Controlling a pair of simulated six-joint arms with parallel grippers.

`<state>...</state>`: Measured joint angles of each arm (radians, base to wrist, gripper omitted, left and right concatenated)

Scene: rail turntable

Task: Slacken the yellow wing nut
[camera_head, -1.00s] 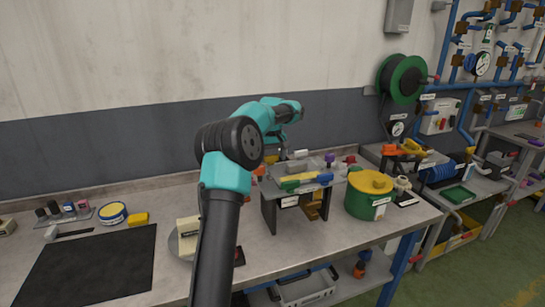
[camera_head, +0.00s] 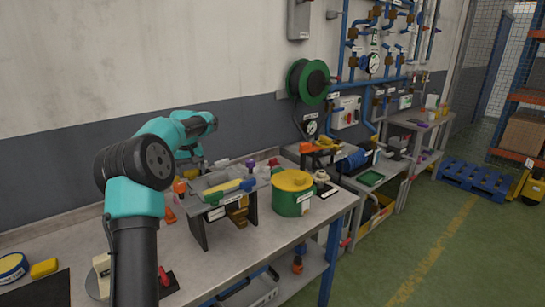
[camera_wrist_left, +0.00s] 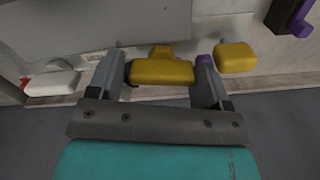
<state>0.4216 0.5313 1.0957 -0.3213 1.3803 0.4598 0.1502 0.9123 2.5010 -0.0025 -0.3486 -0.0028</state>
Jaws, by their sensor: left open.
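In the left wrist view a yellow T-shaped piece (camera_wrist_left: 162,72), which looks like the wing nut, lies between the two fingers of my left gripper (camera_wrist_left: 159,64). The fingers are open, one on each side of it; I cannot tell whether either touches it. In the head view my left gripper (camera_head: 194,162) is small and partly hidden behind its own arm, at the back of a grey raised fixture (camera_head: 204,226) on the bench. The wing nut cannot be made out there. My right gripper is in neither view.
A second yellow block (camera_wrist_left: 235,57) sits just right of the fingers, and a white piece (camera_wrist_left: 52,83) to the left. A green drum with a yellow lid (camera_head: 292,194) stands right of the fixture. The bench front (camera_head: 240,258) is fairly clear.

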